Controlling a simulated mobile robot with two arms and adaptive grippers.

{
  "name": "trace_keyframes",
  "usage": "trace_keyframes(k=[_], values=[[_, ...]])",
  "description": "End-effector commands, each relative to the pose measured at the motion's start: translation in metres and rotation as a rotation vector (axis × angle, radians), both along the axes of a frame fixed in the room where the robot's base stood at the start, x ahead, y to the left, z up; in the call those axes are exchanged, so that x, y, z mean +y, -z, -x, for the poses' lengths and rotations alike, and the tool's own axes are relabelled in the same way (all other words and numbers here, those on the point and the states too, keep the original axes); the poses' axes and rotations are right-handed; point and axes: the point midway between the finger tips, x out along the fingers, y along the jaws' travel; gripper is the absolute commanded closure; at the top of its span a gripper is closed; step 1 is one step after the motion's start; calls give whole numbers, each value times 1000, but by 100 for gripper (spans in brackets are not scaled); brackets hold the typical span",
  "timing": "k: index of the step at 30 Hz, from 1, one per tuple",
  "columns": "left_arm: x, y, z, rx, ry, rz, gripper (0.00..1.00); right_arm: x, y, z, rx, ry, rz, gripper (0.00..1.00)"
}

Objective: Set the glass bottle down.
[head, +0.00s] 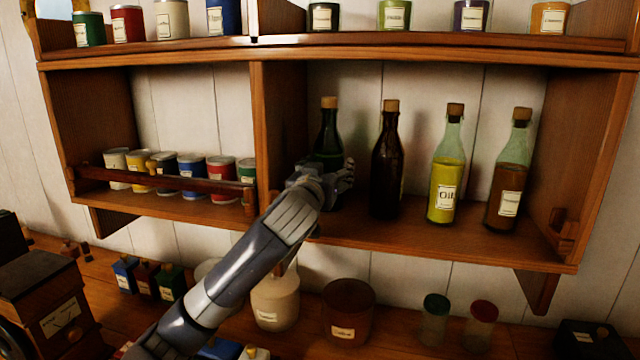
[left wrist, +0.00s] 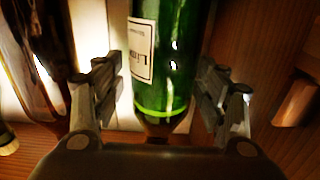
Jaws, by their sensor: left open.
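A dark green glass bottle (head: 328,140) with a cork stands upright on the right part of the middle shelf, left of the other bottles. My left gripper (head: 335,178) is at its lower part and hides its base. In the left wrist view, the green bottle (left wrist: 165,60), with a pale label, is between the two spread fingers of my left gripper (left wrist: 160,95). Gaps show on both sides of the glass, so the gripper is open around it. My right gripper is not in view.
A dark brown bottle (head: 386,165) stands close on the right, then a yellow oil bottle (head: 446,170) and a brown-filled bottle (head: 507,175). A wooden divider (head: 280,120) is close on the left. Jars line the shelf above; canisters stand on the counter below.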

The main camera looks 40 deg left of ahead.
Motion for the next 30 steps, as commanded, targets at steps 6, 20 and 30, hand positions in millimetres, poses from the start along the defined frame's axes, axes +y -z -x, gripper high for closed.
trace_keyframes(k=[6, 20, 30], values=[[-22, 4, 38, -2, 4, -2, 34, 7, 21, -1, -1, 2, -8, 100], [-48, 0, 88, -1, 1, 0, 34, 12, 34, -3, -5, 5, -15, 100], [-49, 0, 88, 0, 0, 0, 34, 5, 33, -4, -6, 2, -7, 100]])
